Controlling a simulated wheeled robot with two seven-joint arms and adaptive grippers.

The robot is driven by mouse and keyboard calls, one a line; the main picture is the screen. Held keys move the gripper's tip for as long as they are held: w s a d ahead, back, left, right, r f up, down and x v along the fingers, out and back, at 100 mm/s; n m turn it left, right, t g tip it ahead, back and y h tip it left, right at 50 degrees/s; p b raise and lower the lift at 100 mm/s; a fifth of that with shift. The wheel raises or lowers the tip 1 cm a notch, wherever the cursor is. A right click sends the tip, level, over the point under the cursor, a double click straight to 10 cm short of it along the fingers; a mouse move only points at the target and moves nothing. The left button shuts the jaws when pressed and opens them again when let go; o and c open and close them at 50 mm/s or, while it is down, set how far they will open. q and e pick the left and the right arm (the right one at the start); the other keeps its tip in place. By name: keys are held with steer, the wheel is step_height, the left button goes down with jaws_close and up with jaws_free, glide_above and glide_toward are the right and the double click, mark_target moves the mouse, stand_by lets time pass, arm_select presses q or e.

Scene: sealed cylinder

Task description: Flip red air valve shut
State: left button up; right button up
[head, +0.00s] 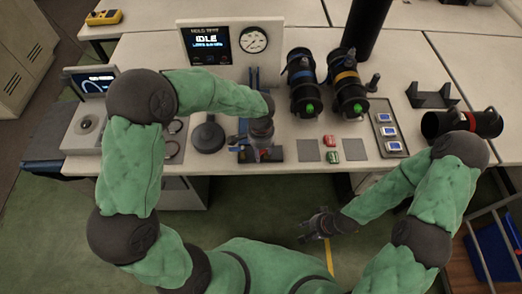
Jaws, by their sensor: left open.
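My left gripper (265,152) is open and points down at the front edge of the table, over a small dark fixture with blue parts (243,140). The gripper and wrist cover much of this fixture, and I cannot tell whether they touch it. I cannot clearly make out a red valve handle there; it may be hidden by the gripper. A small red block (330,141) lies on the table to the right, just behind a green one (333,156). My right gripper (312,226) hangs low over the floor in front of the table, away from everything; its finger opening is too small to judge.
A dark round object (208,137) lies to the left. A black cylinder with a red band (460,123) lies at right.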

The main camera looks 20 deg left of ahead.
arm_select(q)
jaws_close()
steer(key=m+p, duration=0.2)
steer(key=m, duration=0.1)
steer(key=shift+w+a+r+p, duration=0.15)
steer(key=shift+w+a+p, duration=0.05)
steer(key=shift+a+p, duration=0.15)
steer(key=m, duration=0.1)
steer(key=m+p, duration=0.2)
steer(key=shift+w+a, duration=0.3)
steer(key=shift+w, duration=0.1)
steer(key=shift+w+m+p, duration=0.1)
steer(key=shift+m+p, duration=0.55)
steer(key=shift+m, duration=0.15)
